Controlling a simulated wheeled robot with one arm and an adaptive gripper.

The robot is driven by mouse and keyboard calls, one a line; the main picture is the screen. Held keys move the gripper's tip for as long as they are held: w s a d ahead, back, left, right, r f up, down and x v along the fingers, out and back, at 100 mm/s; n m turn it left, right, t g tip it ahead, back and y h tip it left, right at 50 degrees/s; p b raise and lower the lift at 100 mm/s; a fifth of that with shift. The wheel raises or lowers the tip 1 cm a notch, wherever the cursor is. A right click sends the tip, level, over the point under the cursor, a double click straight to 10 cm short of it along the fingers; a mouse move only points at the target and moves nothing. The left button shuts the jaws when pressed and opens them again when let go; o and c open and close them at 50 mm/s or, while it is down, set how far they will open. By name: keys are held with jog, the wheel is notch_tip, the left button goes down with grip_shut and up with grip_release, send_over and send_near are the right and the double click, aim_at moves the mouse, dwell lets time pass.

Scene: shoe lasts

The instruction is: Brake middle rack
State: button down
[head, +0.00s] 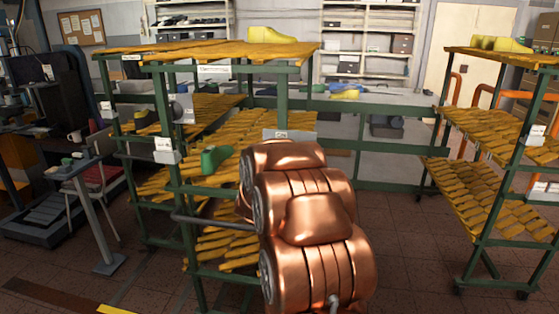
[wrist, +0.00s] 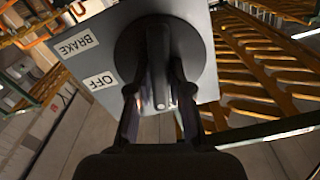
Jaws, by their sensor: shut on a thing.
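In the wrist view, my gripper (wrist: 158,97) is shut on the dark handle (wrist: 157,60) of a round black brake knob (wrist: 128,58). One finger is on each side of the handle. The knob sits on a grey plate (wrist: 200,85) with two white labels, BRAKE (wrist: 76,44) and OFF (wrist: 101,81). The handle runs up and down in this view; I cannot tell which label it is set to. In the head view, the middle rack (head: 240,70) has green posts and yellow slatted shelves. My copper arm stands before it and hides my gripper there.
Another green rack (head: 120,150) stands close behind at the left. A separate rack (head: 484,208) stands at the right, with open floor (head: 415,245) between. Green shoe lasts (head: 214,159) and a yellow one (head: 270,35) lie on the middle rack.

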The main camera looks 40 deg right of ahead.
jog(key=shift+r+n+p, duration=0.1)
jog(key=shift+n+p, duration=0.25)
jog(key=shift+n, duration=1.35)
jog(key=c, duration=1.1)
grip_release()
jog(key=shift+o, duration=0.2)
jog(key=v, duration=0.7)
jog(key=shift+a, duration=0.3)
jog(key=shift+s, duration=0.1)
